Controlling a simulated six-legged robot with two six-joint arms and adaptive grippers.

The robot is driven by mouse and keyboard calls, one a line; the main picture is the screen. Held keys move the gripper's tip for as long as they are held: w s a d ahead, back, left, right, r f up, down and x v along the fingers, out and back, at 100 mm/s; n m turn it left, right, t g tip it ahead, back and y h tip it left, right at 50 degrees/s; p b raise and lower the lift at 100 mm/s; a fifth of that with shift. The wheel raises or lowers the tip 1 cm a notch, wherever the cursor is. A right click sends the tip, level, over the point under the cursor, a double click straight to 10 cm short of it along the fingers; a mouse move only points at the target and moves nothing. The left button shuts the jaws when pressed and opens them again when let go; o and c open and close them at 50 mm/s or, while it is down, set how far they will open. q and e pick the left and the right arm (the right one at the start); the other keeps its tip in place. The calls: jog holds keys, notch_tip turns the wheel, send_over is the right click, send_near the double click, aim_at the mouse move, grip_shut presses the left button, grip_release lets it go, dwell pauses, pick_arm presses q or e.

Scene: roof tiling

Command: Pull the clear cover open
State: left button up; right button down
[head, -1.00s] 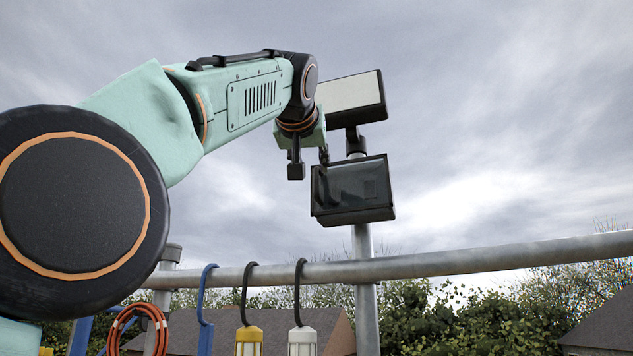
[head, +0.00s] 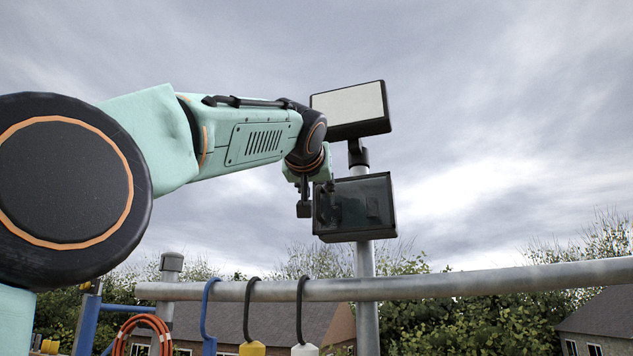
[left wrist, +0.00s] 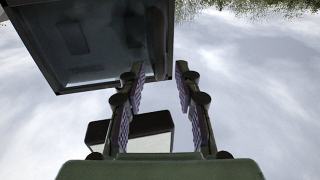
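The clear cover (head: 355,205) is a dark, glassy front on a black box fixed to a grey pole; it looks closed. The box also shows at the top left of the left wrist view (left wrist: 85,45), with a dark upright bar (left wrist: 157,40) along its right edge. My left gripper (head: 316,198) is at the box's left edge in the head view. In the left wrist view its fingers (left wrist: 159,76) are apart, one on each side of the line of the bar's end. I cannot tell whether either finger touches it. My right gripper is in neither view.
A pale panel (head: 350,105) sits on the pole just above the box. Open sky surrounds the box.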

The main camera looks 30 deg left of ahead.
pick_arm(q)
jog(key=shift+w+a+f, duration=0.25)
jog(key=shift+w+f, duration=0.05)
jog(key=shift+w, duration=0.3)
jog(key=shift+c, duration=0.2)
jog(key=shift+w+a+f, duration=0.2)
jog(key=shift+w, duration=0.2)
jog(key=shift+c, duration=1.4)
jog(key=shift+s+d+r, duration=0.2)
jog(key=shift+s+r, duration=0.05)
jog(key=shift+s, duration=0.2)
jog(key=c, duration=0.3)
jog(key=shift+s+d+r, duration=0.15)
jog(key=shift+s+r, duration=0.05)
jog(key=shift+s, duration=0.15)
grip_shut()
jog(key=shift+w+a+f, duration=0.2)
jog(key=shift+w+a, duration=0.05)
jog(key=shift+w, duration=0.3)
jog(key=shift+s+d+r, duration=0.1)
jog(key=shift+s+d, duration=0.05)
jog(key=shift+s, duration=0.15)
